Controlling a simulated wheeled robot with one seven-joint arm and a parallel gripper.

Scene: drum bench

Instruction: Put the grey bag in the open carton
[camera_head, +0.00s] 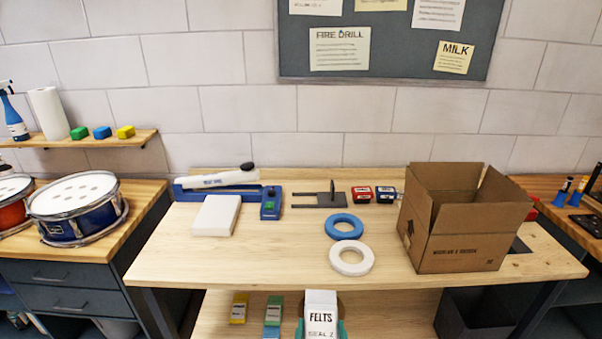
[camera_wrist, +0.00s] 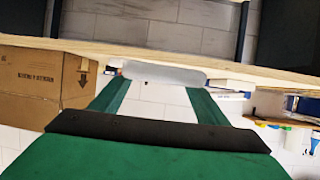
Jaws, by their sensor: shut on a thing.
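The light grey bag (camera_head: 321,312), labelled FELTS, stands upright at the bottom middle of the head view, in front of the table's near edge. My gripper (camera_head: 321,330) shows as teal fingers on both sides of it, shut on it. In the wrist view, the gripper's green fingers (camera_wrist: 165,88) hold the grey bag (camera_wrist: 165,75) between their tips; most of the bag is hidden there. The open carton (camera_head: 465,247) stands on the right of the table with its flaps up. It also shows at the left of the wrist view (camera_wrist: 40,78), apart from the bag.
The wooden table (camera_head: 250,265) has a clear front left. A white roll ring (camera_head: 351,270) and a blue ring (camera_head: 344,238) lie left of the carton. A white block (camera_head: 216,216) and blue sealer (camera_head: 270,208) stand further left. Small yellow (camera_head: 239,308) and green (camera_head: 272,311) boxes sit on the lower shelf.

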